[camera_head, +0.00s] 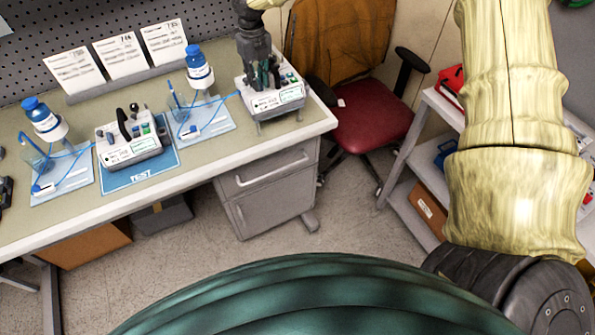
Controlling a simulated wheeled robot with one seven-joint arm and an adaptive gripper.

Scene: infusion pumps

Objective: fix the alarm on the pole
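A white infusion pump (277,101) with a small coloured panel stands at the right end of the bench. My gripper (266,79) points down right over its top; the fingers overlap the pump, and I cannot tell whether they are open or shut on its handle. A second white pump (131,151) with a black upright handle and green buttons sits on a blue mat (141,178) lettered like "TEST". I see no pole in this view, and no alarm light that I can make out.
The bench (225,150) also holds two blue-capped bottles (200,72) (44,120) with blue tubing on pale trays, and three cards (121,56) behind. A red chair (373,125) stands right of the bench. A shelf cart (405,190) stands further right. Open floor lies between.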

